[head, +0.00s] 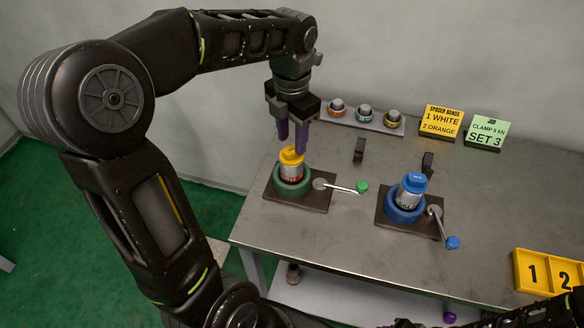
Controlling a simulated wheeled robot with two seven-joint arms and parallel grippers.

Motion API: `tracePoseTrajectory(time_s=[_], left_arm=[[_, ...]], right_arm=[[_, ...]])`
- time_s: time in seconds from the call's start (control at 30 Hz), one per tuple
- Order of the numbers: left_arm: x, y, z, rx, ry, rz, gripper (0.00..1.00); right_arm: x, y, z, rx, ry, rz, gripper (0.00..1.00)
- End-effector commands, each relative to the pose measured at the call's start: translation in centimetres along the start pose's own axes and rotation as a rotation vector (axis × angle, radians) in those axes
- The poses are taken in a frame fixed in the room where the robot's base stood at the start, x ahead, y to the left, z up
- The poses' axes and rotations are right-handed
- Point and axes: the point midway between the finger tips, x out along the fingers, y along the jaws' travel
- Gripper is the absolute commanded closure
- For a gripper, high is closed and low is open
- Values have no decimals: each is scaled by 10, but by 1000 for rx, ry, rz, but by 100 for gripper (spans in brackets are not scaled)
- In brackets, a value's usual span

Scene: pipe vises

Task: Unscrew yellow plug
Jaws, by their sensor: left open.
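The yellow plug (291,157) sits upright in the top of a silver, red-banded pipe piece (292,171), which stands in the round green vise (293,187). My left gripper (291,149) points down from above with its purple fingers open. The fingertips are at the plug's top, one on each side in the picture; I cannot tell whether they touch it. The green vise's lever (340,187) reaches right to a green knob. My right gripper is not visible.
A blue vise (405,210) with a blue-capped pipe piece (412,190) stands to the right, its lever pointing toward the front. Behind are a tray of ringed pieces (364,121) and two signs (441,121). A yellow numbered tray (522,271) lies front right.

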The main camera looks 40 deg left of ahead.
Motion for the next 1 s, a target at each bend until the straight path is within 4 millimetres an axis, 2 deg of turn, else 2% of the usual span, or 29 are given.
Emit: tracePoseTrajectory(time_s=[0.13, 0.23, 0.8, 1.0], left_arm=[[0, 0, 0, 29, 0, 0, 59], [-1, 0, 0, 126, 0, 0, 59], [-1, 0, 0, 1144, 1, -1, 59], [0, 0, 0, 1255, 0, -1, 59]], right_arm=[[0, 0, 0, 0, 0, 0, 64], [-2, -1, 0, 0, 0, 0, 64], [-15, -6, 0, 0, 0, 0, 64], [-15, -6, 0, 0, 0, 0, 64]])
